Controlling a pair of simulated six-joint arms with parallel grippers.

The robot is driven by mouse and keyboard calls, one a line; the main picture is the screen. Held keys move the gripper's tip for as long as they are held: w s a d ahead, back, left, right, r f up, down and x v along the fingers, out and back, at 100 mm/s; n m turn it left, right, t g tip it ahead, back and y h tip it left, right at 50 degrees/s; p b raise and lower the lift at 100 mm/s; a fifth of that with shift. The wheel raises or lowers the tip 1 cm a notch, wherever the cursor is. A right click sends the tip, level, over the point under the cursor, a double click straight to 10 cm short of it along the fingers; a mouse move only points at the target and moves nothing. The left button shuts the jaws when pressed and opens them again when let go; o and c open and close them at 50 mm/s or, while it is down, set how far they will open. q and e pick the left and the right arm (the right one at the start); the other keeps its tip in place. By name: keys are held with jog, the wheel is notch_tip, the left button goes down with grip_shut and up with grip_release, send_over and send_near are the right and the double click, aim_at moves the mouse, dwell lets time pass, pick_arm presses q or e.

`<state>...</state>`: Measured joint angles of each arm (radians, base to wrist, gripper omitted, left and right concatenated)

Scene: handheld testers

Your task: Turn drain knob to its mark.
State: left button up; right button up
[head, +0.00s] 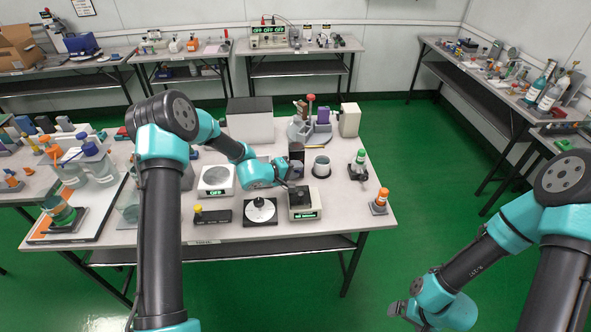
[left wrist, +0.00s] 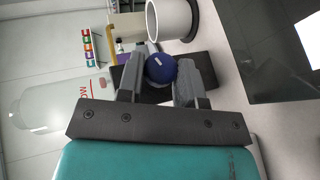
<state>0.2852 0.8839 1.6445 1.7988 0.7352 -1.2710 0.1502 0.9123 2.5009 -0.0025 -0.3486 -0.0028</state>
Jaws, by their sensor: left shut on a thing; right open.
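A round dark blue knob (left wrist: 161,69) with a short pale mark on it shows in the left wrist view, between the two grey fingers of my left gripper (left wrist: 160,78). The fingers are shut on it from both sides. A dark block (left wrist: 205,68) lies behind the knob. In the head view my left gripper (head: 289,182) is low over the middle of the table, and its wrist and fingers hide the knob. I cannot see a target mark for the knob. My right gripper (head: 399,311) is open and empty at the lower right, away from the table.
A device with a green display (head: 304,214) is in front, beside a round dial (head: 260,210).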

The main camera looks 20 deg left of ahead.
pick_arm(q)
jog(key=shift+f+n+t+h, duration=0.2)
jog(key=shift+n+t+h, duration=0.1)
jog(key=shift+t+h, duration=0.3)
jog(key=o, duration=0.9)
jog(key=shift+a, duration=0.1)
jog(key=v, duration=1.7)
jog(key=shift+s+a+r, duration=0.1)
jog(key=shift+s+a, duration=0.05)
jog(key=shift+a, duration=0.05)
